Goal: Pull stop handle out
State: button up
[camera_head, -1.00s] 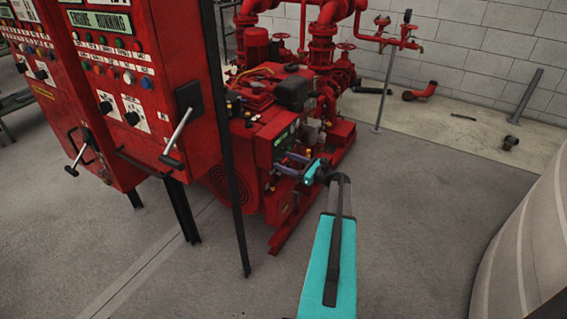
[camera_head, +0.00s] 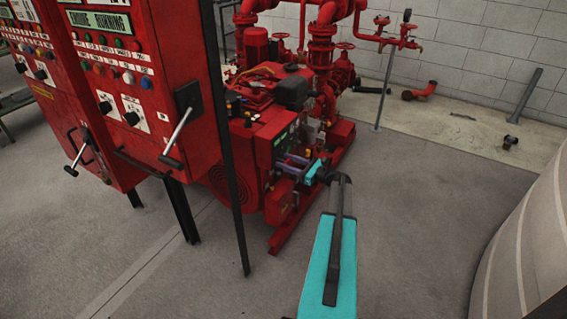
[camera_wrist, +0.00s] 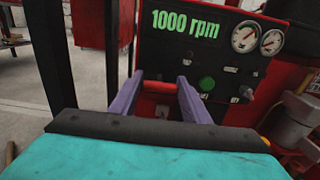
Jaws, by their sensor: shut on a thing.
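My gripper (camera_head: 285,164) reaches to the control panel on the front of the red engine. In the wrist view its two purple fingers (camera_wrist: 160,82) point at the lower left part of the dark panel (camera_wrist: 210,55). The panel carries a green "1000 rpm" display (camera_wrist: 185,24), a round green button (camera_wrist: 207,84) and two white dials (camera_wrist: 245,37) at upper right.
Red control cabinets (camera_head: 150,80) with lever handles (camera_head: 178,137) stand left of the engine (camera_head: 265,115). A dark upright post (camera_head: 233,170) stands between them and my arm. A large pale rounded body (camera_head: 530,240) is at the right. Grey floor in between is clear.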

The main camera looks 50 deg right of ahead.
jog(key=shift+s+d, duration=0.1)
jog(key=shift+s, duration=0.5)
jog(key=o, duration=1.5)
jog(key=shift+s, duration=0.1)
jog(key=v, duration=1.3)
jog(key=shift+s+f+b, duration=0.1)
jog(key=shift+s+b, duration=0.2)
jog(key=shift+b, duration=0.05)
